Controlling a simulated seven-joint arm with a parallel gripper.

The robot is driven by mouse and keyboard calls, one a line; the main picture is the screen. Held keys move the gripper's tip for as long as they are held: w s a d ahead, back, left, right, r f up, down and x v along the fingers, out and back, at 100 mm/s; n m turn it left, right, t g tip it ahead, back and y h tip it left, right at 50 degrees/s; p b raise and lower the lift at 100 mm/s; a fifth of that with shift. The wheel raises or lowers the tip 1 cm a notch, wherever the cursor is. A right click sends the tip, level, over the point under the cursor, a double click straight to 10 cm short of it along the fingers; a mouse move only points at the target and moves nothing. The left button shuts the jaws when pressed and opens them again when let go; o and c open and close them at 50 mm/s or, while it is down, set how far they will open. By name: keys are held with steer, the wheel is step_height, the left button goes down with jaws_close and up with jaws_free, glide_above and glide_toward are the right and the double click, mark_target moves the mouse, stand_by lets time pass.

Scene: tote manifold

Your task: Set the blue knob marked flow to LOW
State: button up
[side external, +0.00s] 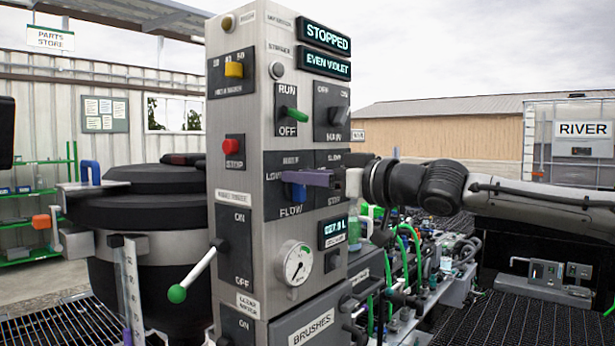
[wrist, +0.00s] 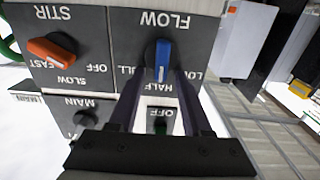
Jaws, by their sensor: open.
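The blue flow knob (wrist: 158,60) is on a dark plate on the panel. In the wrist view its white line points at the HALF label (wrist: 160,87); the LOW label (wrist: 196,75) is to the right, partly hidden by a finger. My gripper (wrist: 161,76) is open, its two fingers reaching toward the plate on either side of the knob. I cannot tell whether they touch it. In the side view the knob (side external: 299,193) shows below my gripper's (side external: 291,177) purple finger, which hides its upper part.
An orange STIR knob (wrist: 52,49) sits beside the flow plate. A green-handled RUN/OFF switch (side external: 289,115) is above, and a lever with a green ball (side external: 177,293) sticks out lower left. A pressure gauge (side external: 297,263) is below. The display (side external: 325,38) reads STOPPED.

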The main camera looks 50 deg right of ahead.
steer(key=shift+c, duration=0.3)
jaws_close()
steer(key=shift+f, duration=0.15)
